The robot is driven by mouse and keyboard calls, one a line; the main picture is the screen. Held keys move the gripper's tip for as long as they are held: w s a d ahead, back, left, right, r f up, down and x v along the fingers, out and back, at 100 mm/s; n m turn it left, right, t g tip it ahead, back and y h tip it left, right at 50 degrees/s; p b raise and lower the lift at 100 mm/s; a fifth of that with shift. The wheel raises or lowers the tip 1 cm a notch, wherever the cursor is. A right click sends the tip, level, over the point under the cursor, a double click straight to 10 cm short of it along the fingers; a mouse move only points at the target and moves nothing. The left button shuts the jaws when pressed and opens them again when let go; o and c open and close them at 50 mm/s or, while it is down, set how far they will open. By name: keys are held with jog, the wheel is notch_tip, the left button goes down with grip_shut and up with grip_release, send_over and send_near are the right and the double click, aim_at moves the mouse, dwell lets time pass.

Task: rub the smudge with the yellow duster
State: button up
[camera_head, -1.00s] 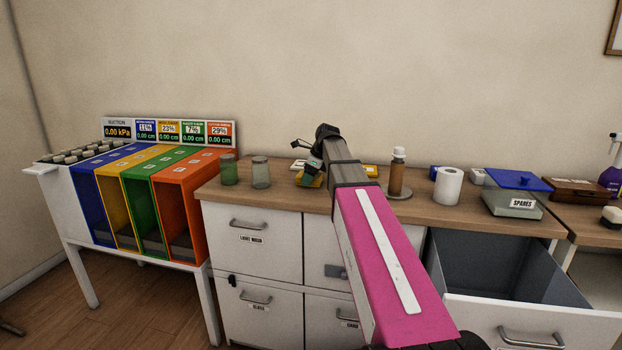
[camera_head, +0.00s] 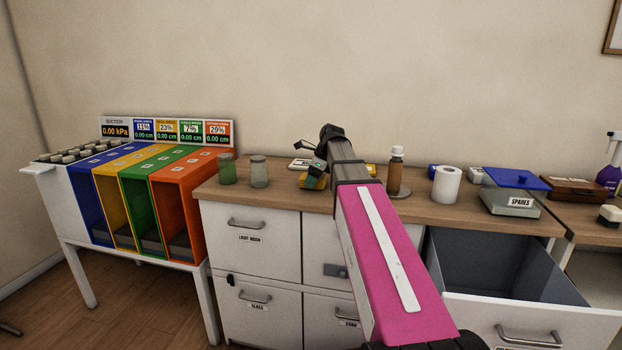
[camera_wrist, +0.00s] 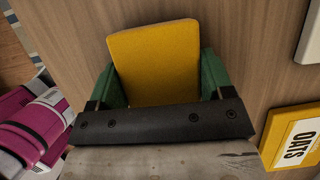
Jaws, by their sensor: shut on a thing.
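The yellow duster (camera_wrist: 155,62) is between the green fingers of my gripper (camera_wrist: 158,85) in the wrist view, with wood countertop around it. In the head view the duster (camera_head: 313,182) shows small and yellow below my gripper (camera_head: 317,168), over the counter right of the jars. My gripper is shut on the duster. I cannot tell whether the duster touches the counter. I cannot make out the smudge in either view; my arm and the duster hide part of the counter.
Two glass jars (camera_head: 243,171) stand left of the duster. A brown bottle (camera_head: 396,172) and a paper roll (camera_head: 446,184) stand to the right. A drawer (camera_head: 505,270) hangs open at front right.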

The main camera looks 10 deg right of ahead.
aim_at(305, 173)
jog(key=shift+w+a+f, duration=0.1)
jog(key=shift+w+a, duration=0.1)
jog(key=shift+w, duration=0.25)
jog(key=shift+w+a+f, duration=0.1)
jog(key=shift+w+a, duration=0.1)
jog(key=shift+w, duration=0.25)
jog(key=shift+w+a+r, duration=0.1)
jog(key=shift+w+a, duration=0.1)
jog(key=shift+w, duration=0.3)
jog(key=shift+w+a+r, duration=0.1)
jog(key=shift+w+a, duration=0.05)
jog(key=shift+w, duration=0.3)
jog(key=shift+r, duration=1.45)
